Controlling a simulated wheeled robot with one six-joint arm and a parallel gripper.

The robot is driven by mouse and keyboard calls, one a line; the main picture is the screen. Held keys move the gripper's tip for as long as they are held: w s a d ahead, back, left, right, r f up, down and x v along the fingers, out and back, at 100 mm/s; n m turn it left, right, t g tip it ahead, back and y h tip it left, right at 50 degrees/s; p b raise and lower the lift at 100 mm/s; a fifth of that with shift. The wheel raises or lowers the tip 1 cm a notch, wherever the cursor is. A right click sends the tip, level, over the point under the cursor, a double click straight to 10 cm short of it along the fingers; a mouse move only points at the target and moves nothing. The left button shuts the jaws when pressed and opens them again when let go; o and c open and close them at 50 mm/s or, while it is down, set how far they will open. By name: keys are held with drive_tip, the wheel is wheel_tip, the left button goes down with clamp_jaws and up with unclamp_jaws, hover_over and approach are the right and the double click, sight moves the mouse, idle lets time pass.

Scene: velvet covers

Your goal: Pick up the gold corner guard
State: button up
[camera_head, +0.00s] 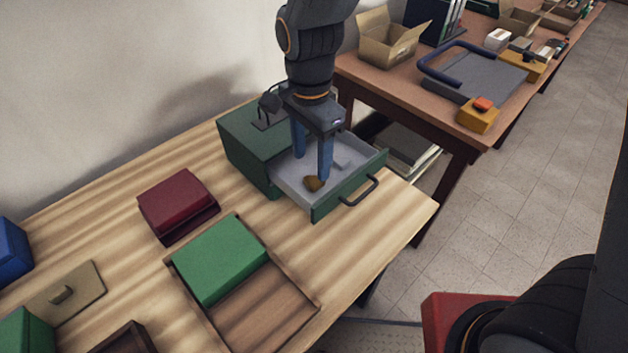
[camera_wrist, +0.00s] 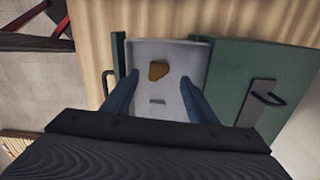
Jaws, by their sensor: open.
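The gold corner guard (camera_head: 313,184) is a small brownish-gold piece lying in the open drawer (camera_head: 290,190) of a green box (camera_head: 243,143). In the wrist view the gold corner guard (camera_wrist: 158,71) lies on the grey drawer floor, ahead of the fingertips. My gripper (camera_head: 312,168) points down over the drawer with its two blue fingers apart and nothing between them. In the wrist view my gripper (camera_wrist: 160,85) shows its fingers spread on either side of the drawer. The guard is close to the fingertips; I cannot tell the exact height gap.
A small grey block (camera_head: 343,161) also lies in the drawer. The drawer's front has a dark handle (camera_head: 360,191). A dark red box (camera_head: 177,205) and a green block in a wooden tray (camera_head: 286,300) are to the left. Bare wood (camera_head: 375,245) lies in front of the drawer.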

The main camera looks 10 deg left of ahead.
sight(310, 182)
drive_tip(key=f, duration=0.1)
drive_tip(key=f+p, duration=0.1)
drive_tip(key=f, duration=0.2)
drive_tip(key=shift+s+a+f+p, duration=0.15)
drive_tip(key=shift+s+f+p, duration=0.1)
drive_tip(key=shift+s+p, duration=0.05)
drive_tip(key=shift+f, duration=0.5)
drive_tip(key=shift+c, duration=0.4)
drive_tip(key=c, duration=1)
